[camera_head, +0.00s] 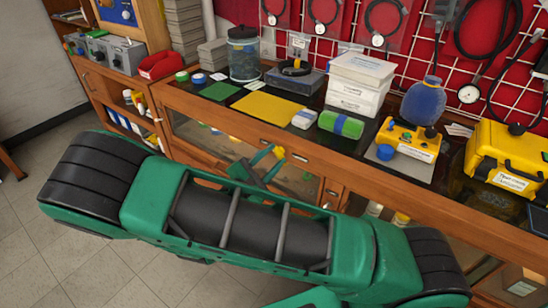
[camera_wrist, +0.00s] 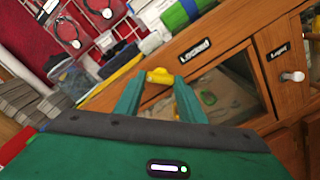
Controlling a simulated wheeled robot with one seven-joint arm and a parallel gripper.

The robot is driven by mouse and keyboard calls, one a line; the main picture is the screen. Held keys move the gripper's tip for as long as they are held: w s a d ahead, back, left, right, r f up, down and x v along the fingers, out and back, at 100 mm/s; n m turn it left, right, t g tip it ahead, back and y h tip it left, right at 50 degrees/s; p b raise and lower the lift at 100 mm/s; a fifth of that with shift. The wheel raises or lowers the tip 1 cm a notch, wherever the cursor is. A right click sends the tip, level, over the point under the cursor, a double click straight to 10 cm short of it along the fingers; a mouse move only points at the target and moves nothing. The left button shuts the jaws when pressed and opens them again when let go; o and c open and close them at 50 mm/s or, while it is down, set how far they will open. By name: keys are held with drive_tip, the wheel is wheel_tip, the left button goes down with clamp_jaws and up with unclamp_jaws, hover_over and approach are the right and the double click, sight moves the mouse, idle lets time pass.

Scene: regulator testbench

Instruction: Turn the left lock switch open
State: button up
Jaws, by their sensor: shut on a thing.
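The left lock switch is a small yellow knob (camera_wrist: 160,76) on the wooden cabinet front, just left of a black label reading "Locked" (camera_wrist: 195,52). In the head view its yellow end (camera_head: 279,151) shows beside my fingertips. My gripper (camera_wrist: 158,88) has its two green fingers on either side of the knob and is shut on it; the fingers hide part of the knob. In the head view my gripper (camera_head: 268,156) reaches the cabinet front below the countertop, and my arm covers much of the cabinet below.
A glass door (camera_wrist: 232,82) lies below the label, with a second door and white knob (camera_wrist: 293,76) at right. The countertop above holds a yellow mat (camera_head: 268,107), a green roll (camera_head: 341,124), white boxes (camera_head: 356,85) and a yellow case (camera_head: 507,160).

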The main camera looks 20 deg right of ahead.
drive_tip(key=shift+a, duration=0.15)
drive_tip(key=o, duration=1)
drive_tip(key=shift+o, duration=0.2)
drive_tip(key=v, duration=1)
drive_tip(key=shift+s+a, duration=0.15)
drive_tip(key=shift+a, duration=0.1)
